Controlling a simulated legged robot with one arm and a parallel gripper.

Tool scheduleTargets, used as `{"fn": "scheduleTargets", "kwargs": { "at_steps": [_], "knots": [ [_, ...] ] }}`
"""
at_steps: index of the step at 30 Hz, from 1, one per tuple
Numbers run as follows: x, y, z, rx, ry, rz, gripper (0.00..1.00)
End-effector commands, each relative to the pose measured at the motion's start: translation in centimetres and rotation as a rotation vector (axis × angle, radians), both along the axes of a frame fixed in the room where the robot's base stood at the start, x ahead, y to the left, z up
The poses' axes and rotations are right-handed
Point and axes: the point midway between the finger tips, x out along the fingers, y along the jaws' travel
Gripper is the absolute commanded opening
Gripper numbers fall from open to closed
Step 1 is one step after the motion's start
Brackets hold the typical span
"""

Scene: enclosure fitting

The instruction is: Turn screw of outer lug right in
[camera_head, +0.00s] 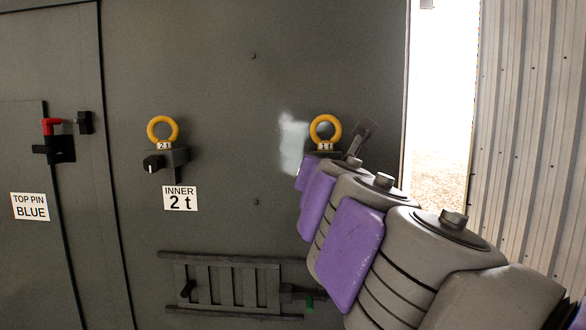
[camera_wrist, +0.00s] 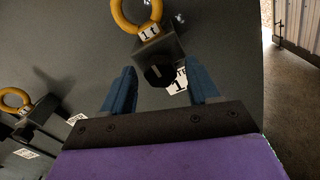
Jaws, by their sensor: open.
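The outer lug is a yellow ring (camera_head: 325,131) marked 1 t, on a dark block on the grey wall, right of centre in the head view. In the wrist view its ring (camera_wrist: 136,14) is at the top, above the dark block (camera_wrist: 158,48). A black screw knob (camera_wrist: 159,75) sticks out from the block. My gripper (camera_wrist: 161,88) is open, its two blue fingers to the left and right of the knob, with visible gaps. Nothing is held. In the head view my arm hides the knob and most of the block.
A second yellow ring (camera_head: 163,130), marked 2 t, has its own block and black knob (camera_head: 153,163) above an "INNER 2 t" label (camera_head: 180,198). A red-handled latch (camera_head: 52,126) is at far left. A slatted vent (camera_head: 228,285) is low on the wall. A doorway opens at right.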

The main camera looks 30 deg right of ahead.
Motion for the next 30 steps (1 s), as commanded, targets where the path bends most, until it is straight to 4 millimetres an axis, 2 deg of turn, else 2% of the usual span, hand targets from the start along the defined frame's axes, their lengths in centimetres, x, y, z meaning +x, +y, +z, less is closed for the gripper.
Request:
{"fn": "scheduleTargets", "kwargs": {
  "at_steps": [12,30],
  "knots": [
    [0.56,-0.39,-0.03,0.0,0.0,-0.001,0.6],
    [0.54,-0.39,-0.01,0.001,0.0,-0.001,0.04]
  ]
}}
